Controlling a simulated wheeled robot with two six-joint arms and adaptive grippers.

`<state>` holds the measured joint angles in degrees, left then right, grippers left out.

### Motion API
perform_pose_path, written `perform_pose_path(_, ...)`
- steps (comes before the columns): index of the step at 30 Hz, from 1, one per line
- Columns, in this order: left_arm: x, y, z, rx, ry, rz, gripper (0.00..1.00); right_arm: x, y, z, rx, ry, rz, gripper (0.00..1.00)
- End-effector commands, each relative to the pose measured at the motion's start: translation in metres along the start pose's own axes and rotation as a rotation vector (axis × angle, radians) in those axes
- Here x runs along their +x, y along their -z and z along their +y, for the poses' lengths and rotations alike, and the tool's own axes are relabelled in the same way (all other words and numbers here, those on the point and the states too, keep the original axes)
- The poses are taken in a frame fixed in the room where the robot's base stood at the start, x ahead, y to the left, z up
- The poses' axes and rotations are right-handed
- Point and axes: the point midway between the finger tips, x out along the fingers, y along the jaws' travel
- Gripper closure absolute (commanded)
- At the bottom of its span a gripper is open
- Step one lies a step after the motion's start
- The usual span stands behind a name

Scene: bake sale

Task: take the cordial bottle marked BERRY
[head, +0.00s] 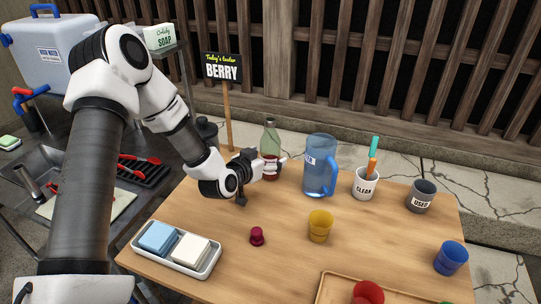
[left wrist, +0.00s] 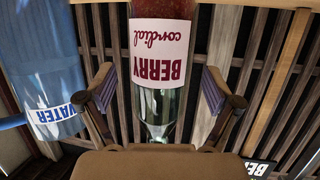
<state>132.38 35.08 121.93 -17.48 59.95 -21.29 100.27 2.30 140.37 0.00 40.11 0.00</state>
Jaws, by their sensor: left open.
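The BERRY cordial bottle (head: 270,135) stands upright near the back of the wooden table. It has a greenish clear neck and red contents. In the left wrist view the bottle (left wrist: 160,100) appears upside down, its white label reading "BERRY cordial". My left gripper (head: 274,167) is level with the bottle's body. In the wrist view the left gripper (left wrist: 157,88) is open, with one finger on each side of the bottle and visible gaps between. The fingers partly hide the bottle's lower part in the head view. My right gripper is not in view.
A blue WATER jug (head: 320,170) stands close right of the bottle. A white CLEAN cup (head: 365,187), grey USED cup (head: 421,198), yellow cup (head: 320,225) and blue cup (head: 451,257) are further right. A white tray (head: 150,250) and small dark-red piece (head: 257,236) lie in front. A BERRY sign (head: 222,68) rises behind.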

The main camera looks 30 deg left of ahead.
Motion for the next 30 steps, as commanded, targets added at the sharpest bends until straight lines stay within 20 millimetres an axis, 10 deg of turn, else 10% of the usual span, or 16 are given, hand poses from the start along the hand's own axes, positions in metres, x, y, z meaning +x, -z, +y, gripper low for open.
perform_pose_path(10, 0.02, 0.0, 0.0, -0.001, 0.0, 0.0, 0.1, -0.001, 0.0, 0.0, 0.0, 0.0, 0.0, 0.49)
perform_pose_path(18, 0.02, 0.0, 0.0, -0.001, 0.0, -0.001, 0.94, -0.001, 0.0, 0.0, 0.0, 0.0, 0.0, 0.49)
perform_pose_path(30, 0.019, 0.003, 0.0, -0.001, 0.0, 0.001, 0.94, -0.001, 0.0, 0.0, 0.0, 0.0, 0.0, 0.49)
